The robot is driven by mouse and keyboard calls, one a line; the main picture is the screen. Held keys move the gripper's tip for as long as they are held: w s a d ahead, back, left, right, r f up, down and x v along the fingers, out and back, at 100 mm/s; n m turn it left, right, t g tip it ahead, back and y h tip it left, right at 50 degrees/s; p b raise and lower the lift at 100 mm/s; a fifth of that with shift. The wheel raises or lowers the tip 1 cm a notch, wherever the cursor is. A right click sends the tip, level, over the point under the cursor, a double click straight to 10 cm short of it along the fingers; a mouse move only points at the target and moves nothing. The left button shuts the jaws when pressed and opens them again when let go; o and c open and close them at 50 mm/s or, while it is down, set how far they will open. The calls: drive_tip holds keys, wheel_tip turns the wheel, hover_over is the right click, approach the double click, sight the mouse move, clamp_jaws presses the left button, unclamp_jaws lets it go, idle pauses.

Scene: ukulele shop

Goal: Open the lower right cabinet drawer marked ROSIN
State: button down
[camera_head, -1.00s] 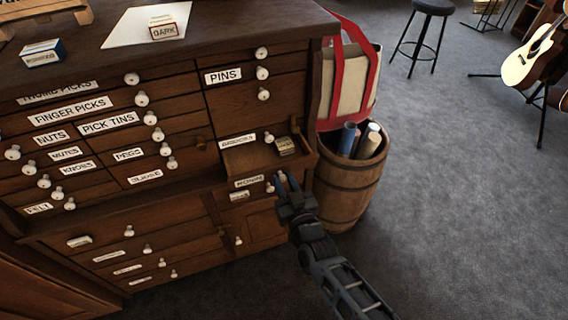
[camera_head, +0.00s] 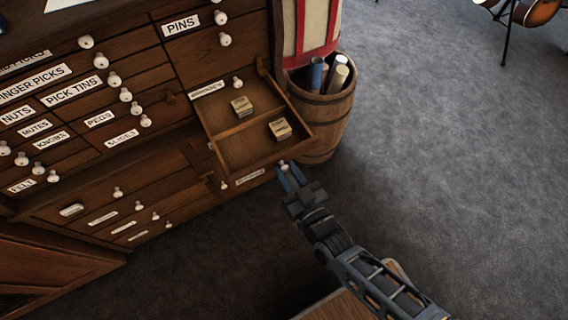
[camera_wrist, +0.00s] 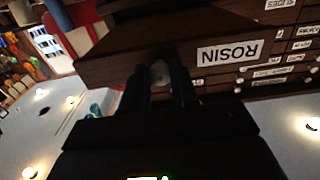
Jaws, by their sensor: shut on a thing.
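The ROSIN drawer (camera_head: 246,150) is pulled well out of the lower right of the wooden cabinet (camera_head: 150,183). Two small tan boxes lie inside it, one in the rear part (camera_head: 241,106) and one in the front part (camera_head: 280,129), with a divider between. Its front shows the ROSIN label (camera_wrist: 229,53), upside down in the wrist view; the label (camera_head: 250,177) is also small in the head view. My gripper (camera_head: 287,173) is shut on the drawer's white knob (camera_wrist: 160,73), at the right of the drawer front.
A wooden barrel (camera_head: 325,125) with rolled tubes (camera_head: 328,76) stands just right of the drawer. A red and cream bag (camera_head: 311,30) is behind it. Grey carpet (camera_head: 440,150) lies open to the right. Other drawers to the left are shut.

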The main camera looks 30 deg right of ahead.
idle(0.3)
drive_tip(key=c, duration=0.9)
unclamp_jaws()
drive_tip(key=shift+o, duration=0.2)
drive_tip(key=s+b, duration=0.1)
drive_tip(key=s, duration=0.6)
drive_tip(key=shift+s, duration=0.4)
drive_tip(key=s+d+r+g, duration=0.1)
drive_tip(key=s+d+r, duration=0.1)
drive_tip(key=s+r, duration=0.8)
drive_tip(key=s+d+r+g, duration=0.2)
drive_tip(key=s+d+r, duration=0.1)
drive_tip(key=s+r, duration=0.7)
wheel_tip(320, 180, up, 5)
drive_tip(key=shift+s+f, duration=0.1)
drive_tip(key=shift+s, duration=0.05)
